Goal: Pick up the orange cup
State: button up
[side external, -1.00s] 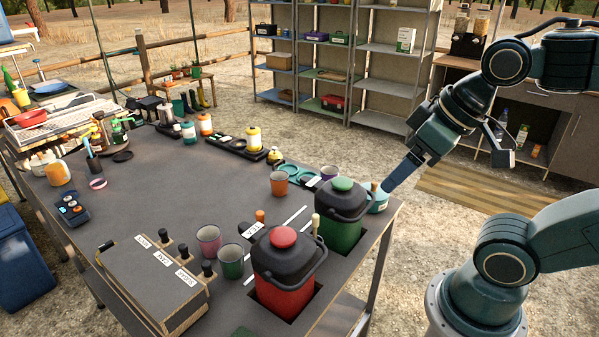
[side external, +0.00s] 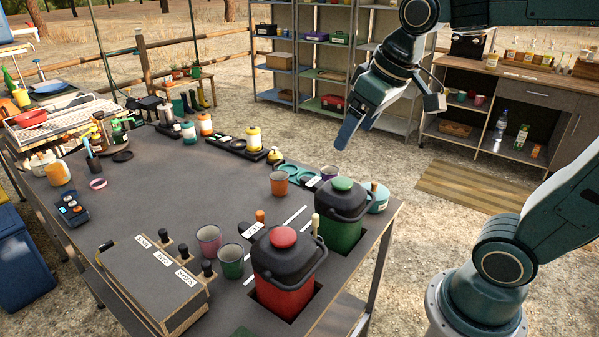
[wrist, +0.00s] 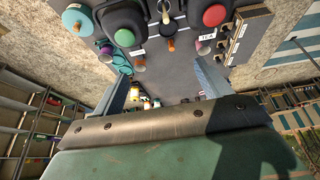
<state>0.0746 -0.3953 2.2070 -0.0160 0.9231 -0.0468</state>
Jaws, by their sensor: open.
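The orange cup (side external: 279,183) stands upright on the dark table, left of the green container (side external: 342,225). It also shows in the wrist view as a small orange-brown cup (wrist: 139,64) between my two fingers, nearer the left one, still at a distance. My gripper (side external: 356,130) is open and empty in the air, above and to the right of the cup and clear of the table. Both spread fingers show in the wrist view (wrist: 163,76).
A red-lidded container (side external: 285,275) sits at the front, with a pink cup (side external: 209,240) and a green cup (side external: 231,261) to its left. A purple cup (side external: 328,174) stands right of the orange cup. The table's middle (side external: 200,190) is clear.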

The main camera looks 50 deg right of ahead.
jog(key=w+d, duration=0.3)
jog(key=w, duration=0.7)
jog(key=g, duration=0.3)
send_over(279, 184)
jog(key=d, duration=0.3)
notch_tip(279, 184, down, 16)
jog(key=shift+s+a+f, duration=0.1)
jog(key=shift+s+a, duration=0.1)
jog(key=shift+a, duration=0.05)
jog(key=shift+f, duration=0.1)
notch_tip(279, 184, down, 8)
jog(key=w, duration=0.1)
jog(key=shift+w+f, duration=0.15)
